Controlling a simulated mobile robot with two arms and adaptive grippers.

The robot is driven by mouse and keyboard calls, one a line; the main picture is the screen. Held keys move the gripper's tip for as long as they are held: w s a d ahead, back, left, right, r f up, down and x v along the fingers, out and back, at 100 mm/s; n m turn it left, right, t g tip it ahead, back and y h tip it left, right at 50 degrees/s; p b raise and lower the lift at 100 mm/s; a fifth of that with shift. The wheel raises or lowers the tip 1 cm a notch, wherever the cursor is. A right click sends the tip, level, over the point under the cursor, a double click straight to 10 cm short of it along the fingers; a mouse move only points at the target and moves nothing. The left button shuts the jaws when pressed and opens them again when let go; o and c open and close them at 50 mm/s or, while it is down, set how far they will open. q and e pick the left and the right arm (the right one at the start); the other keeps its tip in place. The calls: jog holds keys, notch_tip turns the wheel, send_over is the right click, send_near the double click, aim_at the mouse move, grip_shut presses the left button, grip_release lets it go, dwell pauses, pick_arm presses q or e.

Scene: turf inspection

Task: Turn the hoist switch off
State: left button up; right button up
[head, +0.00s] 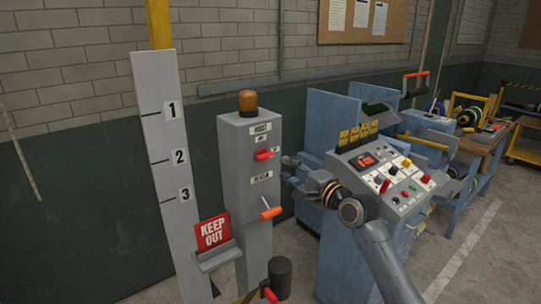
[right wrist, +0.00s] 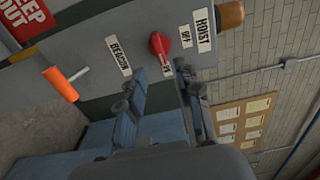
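The hoist switch is a red knob (head: 264,154) on the front of a grey post (head: 236,175), below a HOIST label (head: 260,127). In the right wrist view the red knob (right wrist: 160,46) lies just beyond my fingertips, its handle pointing at a small label partly hidden by a finger. Another small label (right wrist: 186,37), which seems to read OFF, sits between the knob and HOIST. My right gripper (head: 294,184) is to the right of the post and a little below the knob; in the right wrist view its fingers (right wrist: 158,77) are apart and empty. My left gripper is not in view.
An orange lever (head: 271,212) sticks out below the BEACON label (right wrist: 119,55). An amber lamp (head: 248,101) tops the post. A red KEEP OUT sign (head: 212,232) stands at left. A control console (head: 385,181) with buttons is close to my right arm.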

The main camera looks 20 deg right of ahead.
aim_at(268, 158)
jog(key=p+x, duration=0.1)
jog(key=x, duration=0.7)
jog(key=shift+w+f, duration=0.1)
jog(key=shift+f, duration=0.05)
grip_shut()
